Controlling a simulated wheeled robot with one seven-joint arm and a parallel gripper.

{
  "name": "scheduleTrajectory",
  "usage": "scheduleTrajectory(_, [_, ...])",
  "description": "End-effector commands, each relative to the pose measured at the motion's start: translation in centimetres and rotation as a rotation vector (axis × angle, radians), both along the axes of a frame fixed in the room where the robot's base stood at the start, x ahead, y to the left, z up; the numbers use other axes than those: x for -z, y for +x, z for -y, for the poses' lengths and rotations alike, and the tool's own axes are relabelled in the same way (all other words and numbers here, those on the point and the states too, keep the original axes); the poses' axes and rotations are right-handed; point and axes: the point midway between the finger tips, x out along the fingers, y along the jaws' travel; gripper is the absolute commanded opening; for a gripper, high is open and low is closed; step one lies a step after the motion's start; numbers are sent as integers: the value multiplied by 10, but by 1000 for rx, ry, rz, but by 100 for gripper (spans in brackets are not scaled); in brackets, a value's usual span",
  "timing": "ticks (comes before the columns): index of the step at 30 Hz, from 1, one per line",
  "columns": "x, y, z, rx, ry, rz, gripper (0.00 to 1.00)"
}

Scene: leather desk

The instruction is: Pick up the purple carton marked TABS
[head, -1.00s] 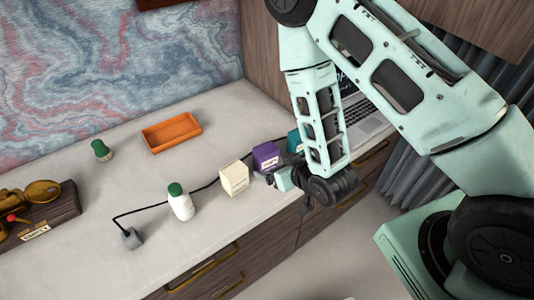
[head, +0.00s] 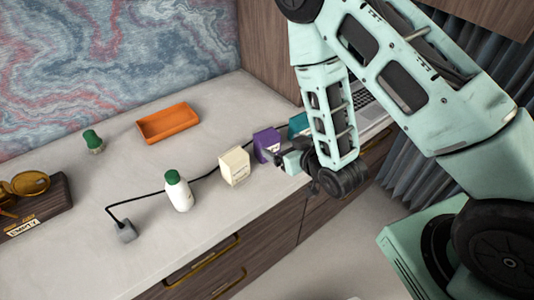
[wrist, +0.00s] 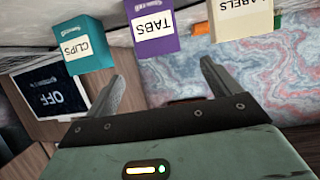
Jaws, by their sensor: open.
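The purple carton marked TABS (head: 266,144) stands upright on the pale desk top, between a cream carton and a teal carton. In the wrist view the TABS carton (wrist: 152,27) appears upside down, ahead of the fingers and lined up with the gap between them. My gripper (wrist: 165,80) is open and empty. In the head view my gripper (head: 283,160) is at the desk's front edge, close to the carton's front right side. The arm hides part of the gripper there, so I cannot tell the exact gap to the carton.
The cream carton (head: 235,166), marked LABELS in the wrist view, stands left of it. The teal carton marked CLIPS (wrist: 83,45) stands on the other side. A white bottle (head: 179,194), black cable (head: 150,204), orange tray (head: 168,122) and laptop (head: 367,103) are also on the desk.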

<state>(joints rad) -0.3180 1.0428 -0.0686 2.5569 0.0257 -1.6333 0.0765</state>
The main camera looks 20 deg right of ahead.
Motion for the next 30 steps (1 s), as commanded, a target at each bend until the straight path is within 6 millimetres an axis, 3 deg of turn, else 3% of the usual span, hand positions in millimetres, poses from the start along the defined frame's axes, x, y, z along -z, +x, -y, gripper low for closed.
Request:
scheduleTrajectory(3, [10, 9, -2, 0, 1, 4, 89])
scheduleTrajectory(19, [21, 40, -9, 0, 1, 3, 89])
scheduleTrajectory(30, [30, 71, -16, 0, -1, -2, 89])
